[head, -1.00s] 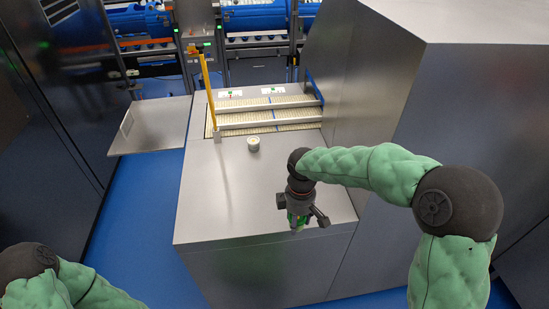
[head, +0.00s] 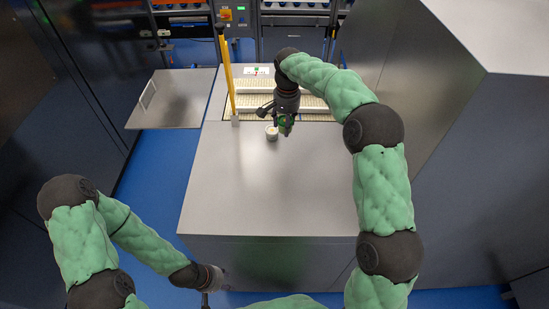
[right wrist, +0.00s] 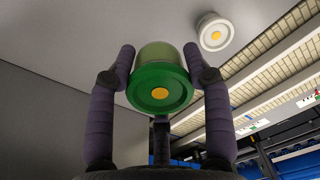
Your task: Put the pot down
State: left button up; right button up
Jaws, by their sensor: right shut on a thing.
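My right gripper (head: 285,127) is shut on a green pot (right wrist: 160,82) at the far part of the grey worktop (head: 260,185). In the right wrist view the fingers of the right gripper (right wrist: 158,60) stand on both sides of the pot, which shows a dark green round face with a yellow dot. In the head view only a little green of the pot shows. I cannot tell whether it touches the worktop. My left gripper (head: 212,279) is low, in front of the worktop's near edge; its fingers are too small to read.
A white pot (head: 271,134) stands just left of the held pot; it also shows in the right wrist view (right wrist: 215,33). Behind are pale slatted conveyor strips (head: 245,103) and a yellow post (head: 226,75). A tall grey cabinet (head: 450,110) bounds the right. The near worktop is clear.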

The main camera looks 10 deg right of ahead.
jog(key=shift+w+a+r+m, duration=0.2)
jog(key=shift+w+a+m, duration=0.15)
jog(key=shift+w+m, duration=0.25)
jog(key=shift+w+a+r+m, duration=0.2)
jog(key=shift+w+a+m, duration=0.15)
jog(key=shift+w+m, duration=0.25)
jog(key=b, duration=0.1)
send_over(313, 144)
jog(key=a, duration=0.4)
notch_tip(313, 144, down, 4)
jog(key=d+f, duration=0.1)
jog(key=f, duration=0.1)
jog(key=d+f+b, duration=0.1)
jog(key=f, duration=0.1)
jog(key=shift+d+f, duration=0.1)
jog(key=shift+d, duration=0.2)
jog(key=shift+d+f, duration=0.5)
jog(key=shift+f, duration=0.05)
jog(key=shift+d+f+b, duration=0.15)
jog(key=shift+f+b, duration=0.1)
jog(key=shift+f, duration=0.65)
jog(key=shift+d+f+b, duration=0.1)
jog(key=shift+f+b, duration=0.15)
jog(key=shift+f, duration=0.65)
jog(key=shift+s+f, duration=0.1)
jog(key=o, duration=1.2)
jog(key=shift+f, duration=0.1)
jog(key=shift+c, duration=0.2)
